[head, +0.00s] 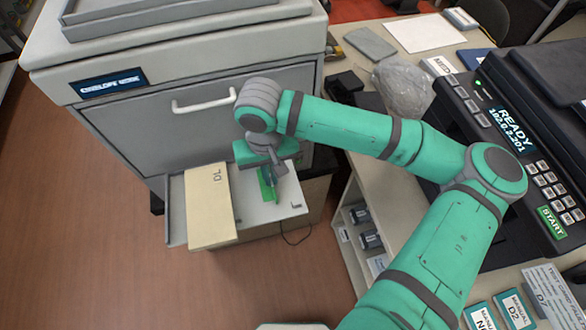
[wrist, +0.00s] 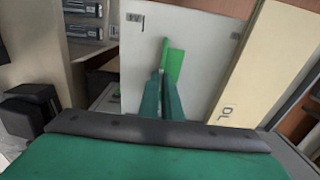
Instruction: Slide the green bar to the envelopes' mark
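The green bar (head: 266,185) stands on the pale floor of the pulled-out tray (head: 287,207), right of the cream envelope stack (head: 208,205) lettered DL. It also shows in the wrist view (wrist: 175,64), with a thin upright part and a flat face. My gripper (head: 268,172) points down over the bar. Its two teal fingers (wrist: 163,82) are close together, with the bar's thin upright part between their tips. A small dark corner mark shows on the tray floor near its front right, and printed marks show in the wrist view (wrist: 135,19). A strip of bare floor lies between bar and envelopes.
The grey machine (head: 150,120) with a white handle rises behind the tray. Shelves with dark cartridges (head: 368,238) stand right of the tray.

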